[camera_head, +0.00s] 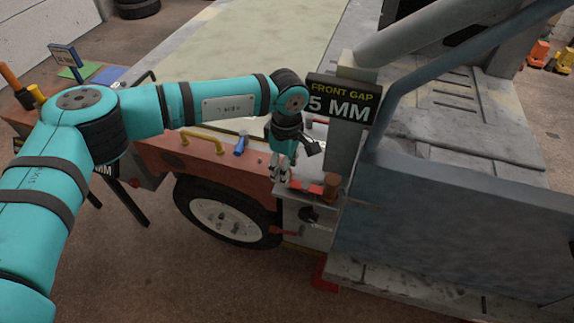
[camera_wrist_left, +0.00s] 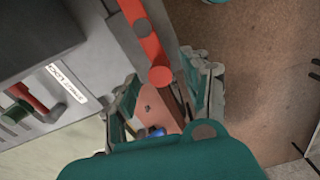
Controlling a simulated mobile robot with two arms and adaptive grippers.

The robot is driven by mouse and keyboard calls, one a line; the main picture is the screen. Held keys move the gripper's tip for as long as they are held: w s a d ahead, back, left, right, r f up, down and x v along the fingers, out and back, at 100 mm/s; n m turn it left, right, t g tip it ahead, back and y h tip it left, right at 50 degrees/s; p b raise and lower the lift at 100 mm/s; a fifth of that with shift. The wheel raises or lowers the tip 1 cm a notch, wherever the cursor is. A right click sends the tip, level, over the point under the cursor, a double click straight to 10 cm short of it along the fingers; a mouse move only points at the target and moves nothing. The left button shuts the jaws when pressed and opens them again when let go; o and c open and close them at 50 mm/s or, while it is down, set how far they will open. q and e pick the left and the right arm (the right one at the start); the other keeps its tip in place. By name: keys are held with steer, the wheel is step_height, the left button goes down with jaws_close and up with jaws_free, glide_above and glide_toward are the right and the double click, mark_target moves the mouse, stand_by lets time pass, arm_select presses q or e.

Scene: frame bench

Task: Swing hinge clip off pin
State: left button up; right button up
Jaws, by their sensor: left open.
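A red bar (camera_head: 309,187), which looks like the hinge clip, lies on top of a grey bracket box (camera_head: 297,211) beside the wheel. A brown round post (camera_head: 332,186) stands at its right end; I cannot tell for sure that it is the pin. In the left wrist view the red bar (camera_wrist_left: 149,45) carries a grey round spot and ends in a red round knob (camera_wrist_left: 160,75). My left gripper (camera_head: 280,174) is open at the bar's left end. In the left wrist view its fingers (camera_wrist_left: 161,82) stand on either side of the knob; contact cannot be told.
A grey upright post with a "FRONT GAP 5 MM" sign (camera_head: 342,101) stands just right of my wrist. Blue-grey panels and tubes (camera_head: 440,215) fill the right. A red lever (camera_head: 285,231) sits low on the box. A yellow handle (camera_head: 202,139) and blue-headed part (camera_head: 240,145) are left.

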arm_select(q)
steer(key=shift+f, duration=1)
steer(key=shift+c, duration=0.2)
jaws_close()
